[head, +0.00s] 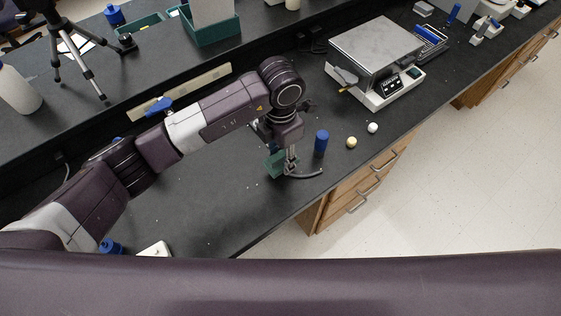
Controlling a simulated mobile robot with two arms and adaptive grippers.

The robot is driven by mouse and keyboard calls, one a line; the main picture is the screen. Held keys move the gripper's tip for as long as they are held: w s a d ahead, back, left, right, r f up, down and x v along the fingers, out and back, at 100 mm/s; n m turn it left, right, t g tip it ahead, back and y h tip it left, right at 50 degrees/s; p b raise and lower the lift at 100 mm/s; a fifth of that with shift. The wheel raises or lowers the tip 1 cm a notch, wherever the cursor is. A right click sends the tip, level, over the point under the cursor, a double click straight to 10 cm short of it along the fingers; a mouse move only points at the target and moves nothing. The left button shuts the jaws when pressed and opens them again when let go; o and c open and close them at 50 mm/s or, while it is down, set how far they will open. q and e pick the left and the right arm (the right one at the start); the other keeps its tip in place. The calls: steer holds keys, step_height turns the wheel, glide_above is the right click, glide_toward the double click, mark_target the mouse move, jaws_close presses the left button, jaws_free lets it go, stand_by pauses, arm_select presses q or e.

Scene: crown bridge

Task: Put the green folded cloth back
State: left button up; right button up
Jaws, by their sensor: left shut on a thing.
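My left gripper (290,167) reaches down over the black bench top from the end of my left arm. It is shut on the green folded cloth (274,163), which shows as a small dark green patch at the left side of the fingers. The gripper hides part of the cloth. I cannot tell whether the cloth touches the bench. My right gripper is not in view.
A blue cylinder (321,142), a yellow ball (352,142) and a white ball (373,127) stand right of the gripper. A hotplate-like device (377,62) is behind them. The bench top (205,205) is clear left of the gripper; its front edge is close.

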mark_target(280, 165)
arm_select(q)
step_height(280, 165, down, 4)
steer(key=shift+s+r, duration=0.1)
steer(key=shift+r, duration=0.1)
steer(key=shift+f, duration=0.1)
steer(key=shift+f, duration=0.15)
steer(key=o, duration=1.1)
steer(key=shift+o, duration=0.2)
